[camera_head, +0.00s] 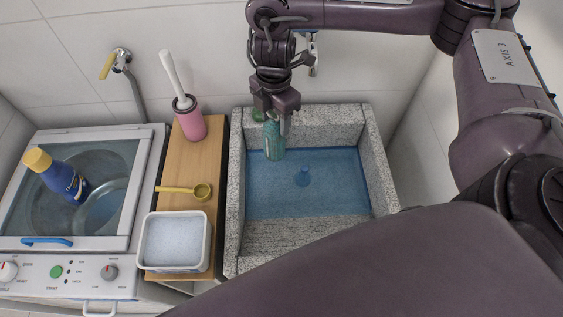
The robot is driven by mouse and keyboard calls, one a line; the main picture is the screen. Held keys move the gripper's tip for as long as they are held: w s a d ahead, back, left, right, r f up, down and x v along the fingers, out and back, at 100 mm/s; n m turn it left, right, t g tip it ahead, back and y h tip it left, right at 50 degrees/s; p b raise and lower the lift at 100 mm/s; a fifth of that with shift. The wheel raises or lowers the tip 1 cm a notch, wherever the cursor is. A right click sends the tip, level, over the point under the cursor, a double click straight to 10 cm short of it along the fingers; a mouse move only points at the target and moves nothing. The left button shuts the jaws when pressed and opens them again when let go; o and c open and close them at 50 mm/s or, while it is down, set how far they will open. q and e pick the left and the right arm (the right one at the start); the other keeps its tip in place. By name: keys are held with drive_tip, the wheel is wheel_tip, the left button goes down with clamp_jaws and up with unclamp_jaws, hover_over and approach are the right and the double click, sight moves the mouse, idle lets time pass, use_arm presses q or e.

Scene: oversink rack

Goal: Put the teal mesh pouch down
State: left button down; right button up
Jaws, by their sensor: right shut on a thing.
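The teal mesh pouch (274,141) hangs from my right gripper (274,114) over the back left part of the stone sink (237,190). My right gripper is shut on the top of the pouch. The pouch's lower end shows against the blue sink basin (335,185); I cannot tell how far above the basin it is. A small green thing (257,114) shows just left of the gripper at the sink's back ledge, partly hidden. My left gripper is not in view.
A wooden board (180,172) left of the sink holds a pink brush holder (189,122), a yellow ladle (200,191) and a white tub (175,243). A blue bottle (62,178) is on the washer (140,190). My right arm covers the right side.

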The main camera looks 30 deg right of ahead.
drive_tip(key=shift+s+d+f+n, duration=0.25)
drive_tip(key=shift+f+n, duration=0.1)
drive_tip(key=shift+n, duration=0.25)
drive_tip(key=shift+s+d+f+n, duration=0.25)
drive_tip(key=shift+f+n, duration=0.05)
drive_tip(key=shift+n, duration=0.3)
drive_tip(key=shift+s+d+f+n, duration=0.1)
drive_tip(key=shift+f+n, duration=0.2)
wheel_tip(320, 180, down, 20)
drive_tip(key=b, duration=0.7)
drive_tip(key=shift+r, duration=0.1)
drive_tip(key=shift+f+b, duration=0.3)
drive_tip(key=shift+f, duration=0.35)
drive_tip(key=o, duration=1.3)
drive_tip(key=shift+r, duration=0.1)
